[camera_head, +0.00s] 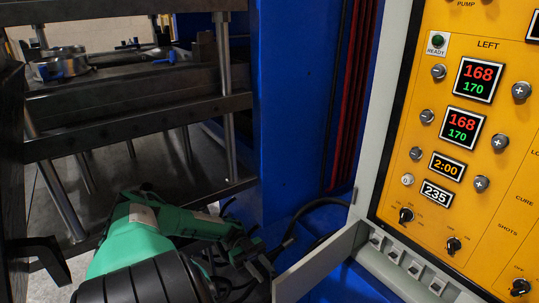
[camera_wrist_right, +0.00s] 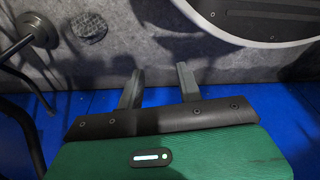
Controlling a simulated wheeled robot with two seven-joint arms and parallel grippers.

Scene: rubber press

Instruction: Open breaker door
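The orange control panel (camera_head: 468,135) in its grey cabinet frame (camera_head: 386,110) fills the right of the head view. A light-grey flat panel (camera_head: 318,264), which looks like the breaker door, juts out to the left from the cabinet's lower left corner. To its right, a row of small switches (camera_head: 414,268) shows on the sloped grey ledge. My left gripper (camera_head: 262,258) is at the panel's left end, its dark fingers partly hidden among cables; I cannot tell whether it grips the panel. My right gripper (camera_wrist_right: 158,84) is open and empty in the right wrist view.
A blue press column (camera_head: 292,100) stands behind my left arm, with a black cable (camera_head: 318,203) running past it. A dark metal press frame (camera_head: 130,110) with steel rods is at the left. In the right wrist view, grey floor (camera_wrist_right: 130,55) and a blue surface (camera_wrist_right: 75,103) lie beyond the fingers.

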